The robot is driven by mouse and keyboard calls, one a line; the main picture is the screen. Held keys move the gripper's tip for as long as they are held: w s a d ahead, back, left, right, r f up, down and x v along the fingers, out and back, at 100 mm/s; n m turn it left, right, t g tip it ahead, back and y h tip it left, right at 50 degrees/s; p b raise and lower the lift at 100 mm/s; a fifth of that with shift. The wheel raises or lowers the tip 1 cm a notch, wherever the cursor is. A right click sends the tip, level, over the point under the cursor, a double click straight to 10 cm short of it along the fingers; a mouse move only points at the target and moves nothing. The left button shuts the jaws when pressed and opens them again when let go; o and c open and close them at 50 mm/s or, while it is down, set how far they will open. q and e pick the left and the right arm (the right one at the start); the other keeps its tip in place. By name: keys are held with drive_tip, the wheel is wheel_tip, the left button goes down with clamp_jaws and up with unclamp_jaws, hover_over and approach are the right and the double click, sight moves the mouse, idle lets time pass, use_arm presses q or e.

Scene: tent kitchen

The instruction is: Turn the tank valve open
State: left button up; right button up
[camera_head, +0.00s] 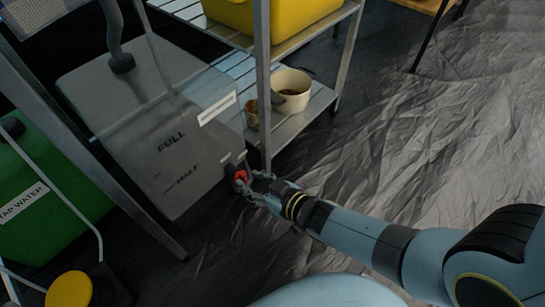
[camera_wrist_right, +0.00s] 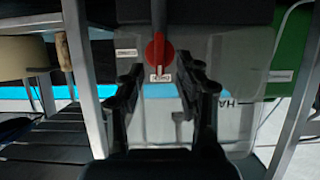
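In the right wrist view the red valve handle (camera_wrist_right: 159,48) is upright in the picture, at and just beyond the gap between the fingertips of my right gripper (camera_wrist_right: 158,75). I see no clear finger contact with it. My left gripper is out of view.
A metal rack post (camera_head: 263,90) stands close beside the valve. The rack shelf (camera_head: 300,125) holds a cream pot (camera_head: 290,90), with a yellow bin (camera_head: 285,18) above. A green TAP WATER container (camera_head: 45,195) is at left. Crumpled floor sheeting (camera_head: 420,130) lies open at right.

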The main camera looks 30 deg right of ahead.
drive_tip(key=v, duration=1)
